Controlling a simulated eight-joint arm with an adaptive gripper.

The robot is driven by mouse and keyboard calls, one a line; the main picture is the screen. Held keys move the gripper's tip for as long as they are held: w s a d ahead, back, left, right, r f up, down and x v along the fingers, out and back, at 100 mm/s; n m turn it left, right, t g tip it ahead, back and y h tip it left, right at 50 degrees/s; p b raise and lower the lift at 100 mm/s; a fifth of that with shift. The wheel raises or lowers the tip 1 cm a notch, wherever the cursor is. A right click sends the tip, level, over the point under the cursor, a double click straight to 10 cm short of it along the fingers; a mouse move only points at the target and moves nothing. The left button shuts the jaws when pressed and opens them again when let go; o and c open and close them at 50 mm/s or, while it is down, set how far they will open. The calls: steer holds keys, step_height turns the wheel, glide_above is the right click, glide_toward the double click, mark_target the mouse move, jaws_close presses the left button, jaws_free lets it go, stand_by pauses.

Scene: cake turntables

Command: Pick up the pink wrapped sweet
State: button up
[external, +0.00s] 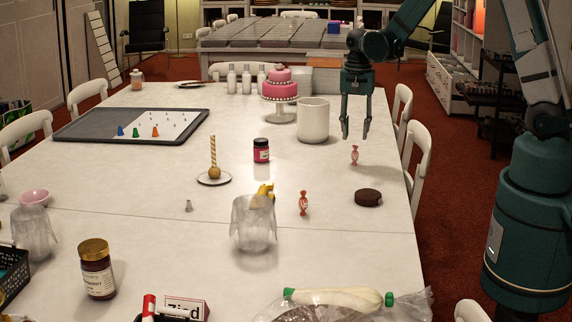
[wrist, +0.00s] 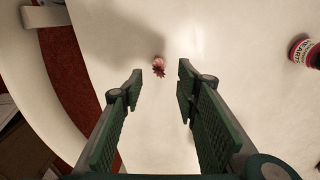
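The pink wrapped sweet (external: 354,155) stands on the white table near its right edge, with twisted ends up and down. In the wrist view the sweet (wrist: 158,66) shows small, ahead of and between the fingertips. My gripper (external: 356,130) is open, pointing down above the sweet and apart from it. A second wrapped sweet (external: 304,203), more orange-red, stands closer to the camera.
A dark round cake (external: 368,197) lies nearer the camera. A white pot (external: 313,120) and a pink tiered cake (external: 280,88) stand behind to the left. A pink-labelled jar (external: 261,151) is left of the sweet; it also shows in the wrist view (wrist: 305,52). Chairs line the right edge.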

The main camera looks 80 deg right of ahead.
mark_target(355, 146)
steer(key=shift+d+f, duration=0.15)
steer(key=shift+f, duration=0.05)
steer(key=shift+f, duration=0.1)
steer(key=shift+f, duration=1.15)
steer(key=shift+f, duration=0.1)
steer(key=shift+s+f+b, duration=0.1)
steer(key=shift+f+b, duration=0.75)
steer(key=shift+f, duration=1.7)
steer(key=c, duration=0.8)
